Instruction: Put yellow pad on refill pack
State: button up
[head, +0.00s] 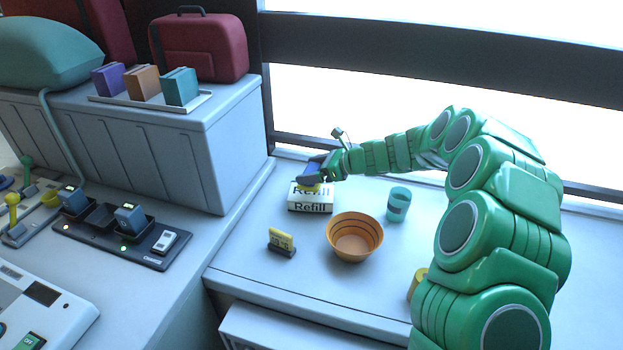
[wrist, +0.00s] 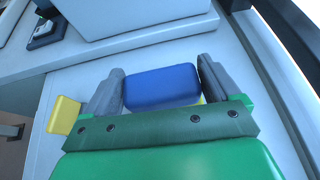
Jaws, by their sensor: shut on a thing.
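The refill pack (head: 309,207), a white box with black "Refill" lettering, lies on the right-hand table near the window. A yellow piece, seemingly the yellow pad (head: 312,187), shows at its top, under my gripper (head: 311,174). My gripper is shut on a blue block (wrist: 162,87), with a finger against each side in the wrist view. A sliver of yellow shows under the block there. I cannot tell whether blue and yellow are one piece, or whether the yellow rests on the pack. The pack is hidden in the wrist view.
An orange bowl (head: 355,236), a teal cup (head: 398,204) and a small yellow sign (head: 281,239) stand around the pack. A yellow cylinder (head: 418,283) is partly behind my arm. A black tray (head: 158,256) lies on the left counter. The table between pack and sign is clear.

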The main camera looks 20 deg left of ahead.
jog(key=shift+w+a+f, duration=0.1)
jog(key=shift+f, duration=1.65)
jog(key=shift+f, duration=0.1)
jog(key=o, duration=0.8)
jog(key=v, duration=1.2)
